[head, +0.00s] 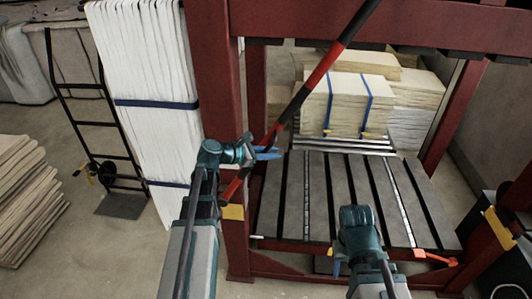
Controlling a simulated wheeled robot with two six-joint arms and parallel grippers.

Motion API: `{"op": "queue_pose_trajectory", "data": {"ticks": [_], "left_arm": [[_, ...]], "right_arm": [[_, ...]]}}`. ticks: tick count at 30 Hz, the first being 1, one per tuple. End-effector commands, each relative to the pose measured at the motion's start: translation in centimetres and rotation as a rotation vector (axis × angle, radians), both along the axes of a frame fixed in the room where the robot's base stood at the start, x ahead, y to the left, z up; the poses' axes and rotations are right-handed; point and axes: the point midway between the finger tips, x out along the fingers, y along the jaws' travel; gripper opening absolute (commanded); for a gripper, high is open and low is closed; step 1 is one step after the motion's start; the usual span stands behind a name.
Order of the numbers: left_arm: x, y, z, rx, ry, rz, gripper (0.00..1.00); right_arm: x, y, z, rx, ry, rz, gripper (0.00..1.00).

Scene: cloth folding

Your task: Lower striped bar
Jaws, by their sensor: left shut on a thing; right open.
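The striped bar (318,72), red and black, slants from the top middle of the head view down to the left, in front of the red frame. Its upper end is out of view. My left gripper (268,153) is shut on the striped bar along its lower part, beside the red post. The bar's lower end shows below the gripper, near a yellow patch on the post. My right gripper (338,263) is open and empty, low in front of the slatted platform's front edge; its fingers are partly hidden by its own wrist.
The red frame (213,75) stands around a grey slatted platform (333,190). Stacked tan sheets (345,100) with blue straps lie behind it. A tall white strapped stack (145,65) and a black hand truck (95,120) stand left. Open floor lies at the lower left.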

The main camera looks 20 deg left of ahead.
Motion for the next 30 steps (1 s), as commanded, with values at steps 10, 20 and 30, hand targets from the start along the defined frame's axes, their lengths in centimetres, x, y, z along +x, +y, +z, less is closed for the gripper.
{"op": "queue_pose_trajectory", "data": {"ticks": [10, 20, 30], "left_arm": [[0.9, -4.0, -3.4, 0.132, 0.034, -0.005, 0.00], [2.3, -10.1, -10.9, 0.369, 0.088, -0.011, 0.00], [3.6, -14.6, -20.8, 0.650, 0.155, -0.007, 0.00]], "right_arm": [[0.0, 0.0, -1.2, 0.000, 0.000, 0.002, 0.50], [0.0, 0.0, -5.3, -0.001, 0.000, 0.007, 0.50], [0.0, 0.0, -12.2, -0.001, 0.000, 0.005, 0.50]]}}
